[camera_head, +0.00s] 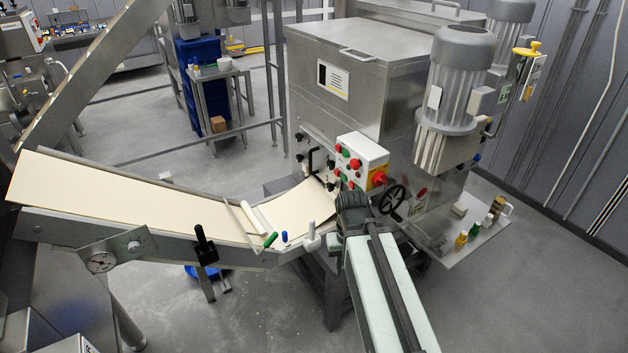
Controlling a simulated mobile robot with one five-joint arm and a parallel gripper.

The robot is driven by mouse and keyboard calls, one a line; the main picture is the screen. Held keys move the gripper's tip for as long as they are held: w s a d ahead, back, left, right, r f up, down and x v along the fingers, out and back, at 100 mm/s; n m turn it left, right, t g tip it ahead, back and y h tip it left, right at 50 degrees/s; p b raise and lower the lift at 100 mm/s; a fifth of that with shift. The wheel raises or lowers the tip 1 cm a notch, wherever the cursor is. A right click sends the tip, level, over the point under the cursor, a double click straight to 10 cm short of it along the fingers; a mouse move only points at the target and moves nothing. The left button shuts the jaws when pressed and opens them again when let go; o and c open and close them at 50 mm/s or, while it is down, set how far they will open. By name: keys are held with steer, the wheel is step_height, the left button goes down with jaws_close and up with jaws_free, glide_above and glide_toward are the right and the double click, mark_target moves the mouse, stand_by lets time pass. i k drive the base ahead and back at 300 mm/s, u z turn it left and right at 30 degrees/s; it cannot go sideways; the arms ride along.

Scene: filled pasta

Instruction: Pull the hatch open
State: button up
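The steel machine (378,85) stands in the middle. Low on its left front face is a small metal panel (308,150) with a black bar handle (314,160) and several black knobs around it; it looks like the hatch and appears closed. The machine's top lid (355,42), with a metal handle (357,55), is also shut. My arm reaches up from the bottom edge, and its dark end with my gripper (350,196) is just right of and below the panel, apart from the handle. The fingers cannot be made out, so I cannot tell whether they are open.
A conveyor with a pale belt (130,195) runs from the left to below the panel.

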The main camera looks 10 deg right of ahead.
mark_target(316, 152)
steer(key=k, duration=0.95)
steer(key=z, duration=1.75)
steer(key=i, duration=2.5)
steer(key=u, duration=4.4)
steer(key=i, duration=0.6)
steer(key=z, duration=0.05)
